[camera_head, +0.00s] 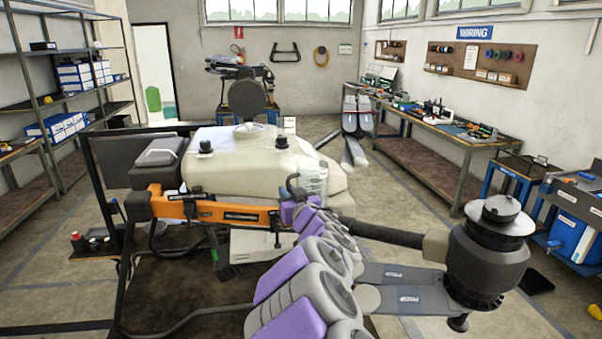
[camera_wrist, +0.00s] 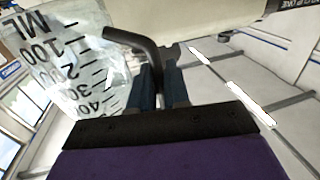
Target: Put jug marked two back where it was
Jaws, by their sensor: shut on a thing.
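A clear measuring jug (camera_wrist: 68,62) with black ML markings and a black handle is at the upper left in the wrist view. My gripper (camera_wrist: 161,78) has its dark blue fingers closed around the handle. No number two shows on the visible side of the jug. In the head view the jug (camera_head: 314,180) appears as a pale clear shape in front of the right side of the drone's white tank, past the end of my purple and grey arm. I cannot tell whether it touches the tank. My fingertips are small and partly hidden there.
The drone's white tank (camera_head: 245,162) and orange arm (camera_head: 212,211) are close to the gripper. A black motor (camera_head: 487,255) on a boom stands at the right. A small side shelf (camera_head: 93,250) with bottles is at the left. Workbenches (camera_head: 440,150) line the right wall.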

